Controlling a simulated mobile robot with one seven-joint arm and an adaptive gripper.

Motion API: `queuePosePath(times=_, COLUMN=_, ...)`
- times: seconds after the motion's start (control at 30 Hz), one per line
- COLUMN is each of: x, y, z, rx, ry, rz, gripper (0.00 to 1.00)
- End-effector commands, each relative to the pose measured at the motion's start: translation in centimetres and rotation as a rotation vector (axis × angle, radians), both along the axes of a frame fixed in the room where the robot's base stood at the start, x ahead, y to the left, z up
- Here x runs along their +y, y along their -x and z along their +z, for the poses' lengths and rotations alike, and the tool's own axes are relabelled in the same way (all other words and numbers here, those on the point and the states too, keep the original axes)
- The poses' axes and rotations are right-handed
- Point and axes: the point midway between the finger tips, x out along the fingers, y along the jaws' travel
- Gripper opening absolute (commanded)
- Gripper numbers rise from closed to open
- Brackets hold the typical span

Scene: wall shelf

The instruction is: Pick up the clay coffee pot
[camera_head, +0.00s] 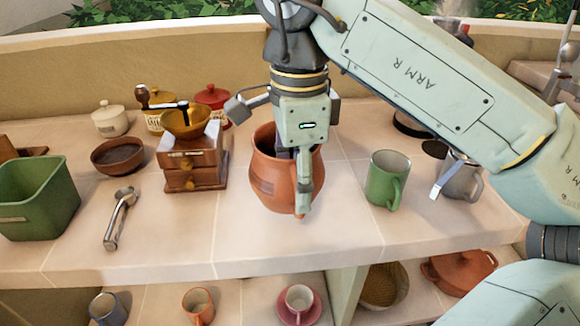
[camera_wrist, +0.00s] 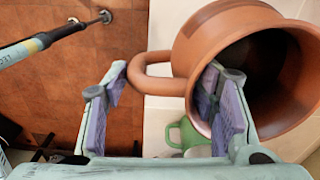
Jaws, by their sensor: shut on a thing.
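The clay coffee pot (camera_head: 266,172) is a round reddish-brown vessel with a wide open mouth, at the middle of the upper shelf. My gripper (camera_head: 297,172) points down at it, one finger in front of its near side. In the wrist view the pot (camera_wrist: 222,38) is at the right, its mouth towards the camera. My gripper (camera_wrist: 165,95) has one finger outside the loop handle and the other at the rim, seemingly inside the mouth. It is shut on the pot, across handle and wall. Whether the pot's base touches the shelf is unclear.
A wooden coffee grinder (camera_head: 194,165) stands left of the pot, and a green mug (camera_head: 385,180) right of it. A grey mug (camera_head: 463,180) is farther right. A metal scoop (camera_head: 120,215) and a green bin (camera_head: 38,200) are at the left. The shelf front before the pot is clear.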

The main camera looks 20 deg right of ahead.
Motion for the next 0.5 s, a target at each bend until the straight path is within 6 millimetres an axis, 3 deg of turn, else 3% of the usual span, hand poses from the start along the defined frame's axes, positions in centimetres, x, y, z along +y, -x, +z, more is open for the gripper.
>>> queuePosePath(times=0.5, x=0.5, y=5.9, z=0.8, rx=-0.005, ry=0.000, rz=-0.002, gripper=0.00)
